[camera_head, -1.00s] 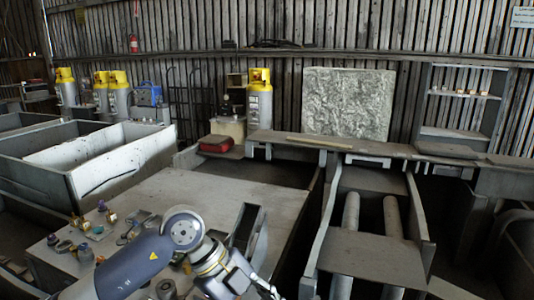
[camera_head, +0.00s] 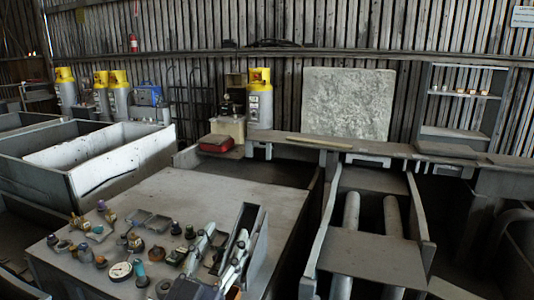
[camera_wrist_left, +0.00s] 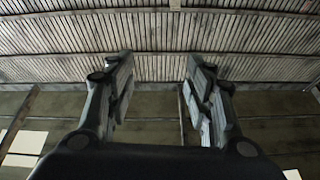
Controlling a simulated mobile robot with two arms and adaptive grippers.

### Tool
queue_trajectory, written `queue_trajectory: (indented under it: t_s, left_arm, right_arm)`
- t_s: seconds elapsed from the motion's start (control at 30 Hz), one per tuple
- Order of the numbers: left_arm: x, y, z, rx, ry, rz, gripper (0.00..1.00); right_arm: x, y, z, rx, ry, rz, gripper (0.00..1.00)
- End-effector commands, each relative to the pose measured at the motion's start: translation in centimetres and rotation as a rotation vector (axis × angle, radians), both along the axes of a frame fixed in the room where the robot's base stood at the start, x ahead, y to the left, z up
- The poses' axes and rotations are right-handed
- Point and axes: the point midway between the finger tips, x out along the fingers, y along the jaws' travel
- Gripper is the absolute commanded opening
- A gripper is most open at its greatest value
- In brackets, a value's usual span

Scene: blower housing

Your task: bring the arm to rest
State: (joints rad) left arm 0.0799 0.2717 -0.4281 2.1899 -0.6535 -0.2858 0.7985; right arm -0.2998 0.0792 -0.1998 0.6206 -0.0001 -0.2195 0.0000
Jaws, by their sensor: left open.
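My left gripper (camera_head: 225,237) shows at the bottom of the head view, in front of the right part of the grey worktable (camera_head: 175,190). Its two fingers point up and away and stand apart. In the left wrist view the gripper (camera_wrist_left: 158,60) is open, with nothing between its fingers. Behind the fingers there are only the corrugated roof or wall panels and a beam. The rest of the left arm is mostly below the frame. My right gripper is not in view.
Several small fittings and a round gauge (camera_head: 120,271) lie on the table's near left part. A narrow grey open bin (camera_head: 258,235) stands just right of the gripper. The table's far part is clear.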

Motion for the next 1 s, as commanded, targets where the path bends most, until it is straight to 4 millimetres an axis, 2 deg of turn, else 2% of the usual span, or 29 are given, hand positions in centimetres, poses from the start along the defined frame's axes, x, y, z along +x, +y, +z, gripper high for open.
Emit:
queue_trajectory:
  t_s: [0.03, 0.13, 0.23, 0.3, 0.43, 0.5, 0.6, 0.7, 0.83, 0.9, 1.0]
  left_arm:
    - [0.1, 2.0, -2.8, -0.010, 0.105, 0.075, 0.48]
    - [-0.4, 5.5, -8.6, 0.002, 0.319, 0.202, 0.48]
    - [-2.5, 8.4, -14.8, 0.039, 0.552, 0.295, 0.48]
    - [-5.0, 9.9, -19.1, 0.076, 0.722, 0.337, 0.48]
    - [-10.9, 11.7, -26.0, 0.161, 1.022, 0.358, 0.48]
    - [-14.1, 12.1, -28.6, 0.206, 1.157, 0.347, 0.48]
    - [-18.6, 12.4, -31.3, 0.263, 1.321, 0.313, 0.48]
    - [-22.9, 12.4, -33.1, 0.315, 1.463, 0.264, 0.48]
    - [-28.2, 12.2, -34.6, 0.379, 1.626, 0.186, 0.48]
    - [-26.9, 12.2, -36.9, 0.378, 1.619, 0.192, 0.48]
    - [-26.4, 12.1, -39.6, 0.381, 1.628, 0.191, 0.48]
  right_arm:
    - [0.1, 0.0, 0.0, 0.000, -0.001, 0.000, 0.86]
    - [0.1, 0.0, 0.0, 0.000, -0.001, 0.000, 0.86]
    - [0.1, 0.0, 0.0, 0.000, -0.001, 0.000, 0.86]
    - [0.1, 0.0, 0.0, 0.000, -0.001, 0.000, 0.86]
    - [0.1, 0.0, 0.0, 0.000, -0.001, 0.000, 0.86]
    - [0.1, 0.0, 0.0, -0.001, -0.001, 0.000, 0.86]
    - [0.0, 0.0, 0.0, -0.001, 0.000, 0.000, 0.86]
    - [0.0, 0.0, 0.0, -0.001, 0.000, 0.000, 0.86]
    - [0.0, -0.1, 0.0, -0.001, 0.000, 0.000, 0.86]
    - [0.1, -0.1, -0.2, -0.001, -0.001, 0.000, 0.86]
    - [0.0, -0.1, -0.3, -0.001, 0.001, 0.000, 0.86]
